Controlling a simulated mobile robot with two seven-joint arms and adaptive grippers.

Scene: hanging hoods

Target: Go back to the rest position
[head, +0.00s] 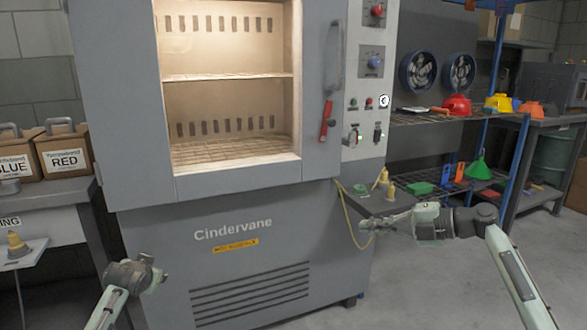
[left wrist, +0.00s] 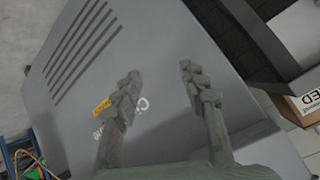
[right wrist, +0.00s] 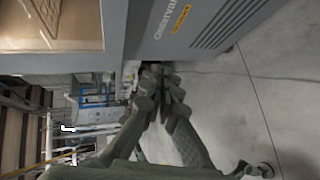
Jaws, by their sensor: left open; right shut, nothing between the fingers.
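My right gripper (head: 370,224) reaches in from the right in the head view, in front of the oven's lower right side. In the right wrist view its fingers (right wrist: 160,78) are together with nothing between them. My left gripper (head: 148,275) is low at the left in the head view, in front of the oven's lower left. In the left wrist view its fingers (left wrist: 160,80) are spread and empty, facing the grey front panel. The large grey oven (head: 235,205) marked Cindervane has a lit, empty chamber with wire racks.
At left, cardboard boxes (head: 62,158) labelled BLUE and RED stand on a bench. At right, a shelf (head: 425,119) holds coloured bowls, a green funnel (head: 478,169) and trays. A yellow cord (head: 347,215) hangs by the oven's right side. Open floor (head: 430,285) lies at the lower right.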

